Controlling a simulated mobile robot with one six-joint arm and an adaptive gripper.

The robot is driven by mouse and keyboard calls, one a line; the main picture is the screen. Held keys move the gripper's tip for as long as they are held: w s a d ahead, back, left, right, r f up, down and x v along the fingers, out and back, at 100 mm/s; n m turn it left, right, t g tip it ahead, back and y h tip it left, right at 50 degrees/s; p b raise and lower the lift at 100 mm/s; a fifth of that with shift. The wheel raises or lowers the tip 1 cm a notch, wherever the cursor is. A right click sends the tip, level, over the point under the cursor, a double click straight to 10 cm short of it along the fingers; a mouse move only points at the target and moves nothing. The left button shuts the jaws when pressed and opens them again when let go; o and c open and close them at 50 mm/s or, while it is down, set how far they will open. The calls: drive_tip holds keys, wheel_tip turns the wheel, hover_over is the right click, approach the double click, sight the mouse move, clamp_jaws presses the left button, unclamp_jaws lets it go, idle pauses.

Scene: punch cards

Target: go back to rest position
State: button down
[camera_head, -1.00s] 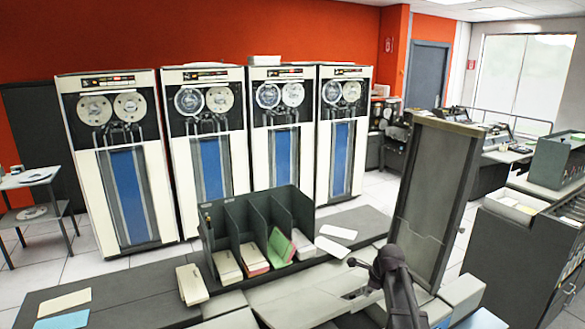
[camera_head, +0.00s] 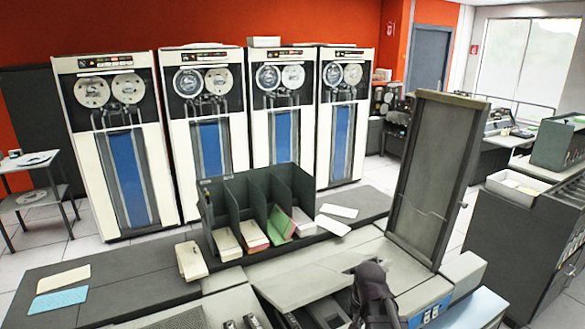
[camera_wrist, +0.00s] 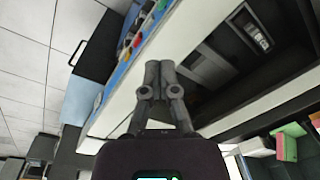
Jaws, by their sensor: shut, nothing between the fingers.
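In the wrist view my gripper (camera_wrist: 165,68) has its two fingers together with nothing between them. It is in front of a pale machine panel (camera_wrist: 120,105) and touches nothing that I can make out. In the head view a dark part of my arm (camera_head: 370,292) shows at the bottom, over the grey card machine (camera_head: 300,280). The fingers cannot be clearly made out there.
A dark divided rack (camera_head: 233,195) with card stacks and a green card (camera_head: 282,222) stands on the counter (camera_head: 120,300). A tall tilted panel (camera_head: 437,165) rises at right. Loose cards (camera_head: 62,296) lie at left. Tape cabinets (camera_head: 120,150) stand behind.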

drive_tip(key=s+n, duration=0.1)
drive_tip(key=s+f+n, duration=0.1)
drive_tip(key=s+n, duration=0.1)
drive_tip(key=s+a+n+b, duration=0.1)
drive_tip(key=shift+s+f+n+g+h, duration=0.15)
drive_tip(key=shift+s+n+g+h, duration=0.15)
drive_tip(key=shift+s+n, duration=0.1)
drive_tip(key=shift+w, duration=0.1)
drive_tip(key=c, duration=0.9)
unclamp_jaws()
drive_tip(key=shift+w, duration=0.1)
drive_tip(key=shift+o, duration=0.8)
drive_tip(key=shift+w+d+r+p, duration=0.1)
drive_tip(key=shift+w+r+p, duration=0.15)
drive_tip(key=shift+p, duration=0.05)
drive_tip(key=w+d+r+m+p, duration=0.3)
drive_tip(key=w+r+m+p, duration=0.1)
drive_tip(key=w, duration=0.6)
drive_tip(key=w+d+r+m+p, duration=0.4)
drive_tip(key=w+r+p, duration=0.2)
drive_tip(key=w, duration=0.4)
drive_tip(key=w+d+r+m+p, duration=0.4)
drive_tip(key=w+r+p, duration=0.1)
drive_tip(key=w, duration=0.5)
drive_tip(key=shift+w+r+m+t+p, duration=0.2)
drive_tip(key=shift+r+m+t+p, duration=0.1)
drive_tip(key=shift+t, duration=0.1)
drive_tip(key=shift+f, duration=0.15)
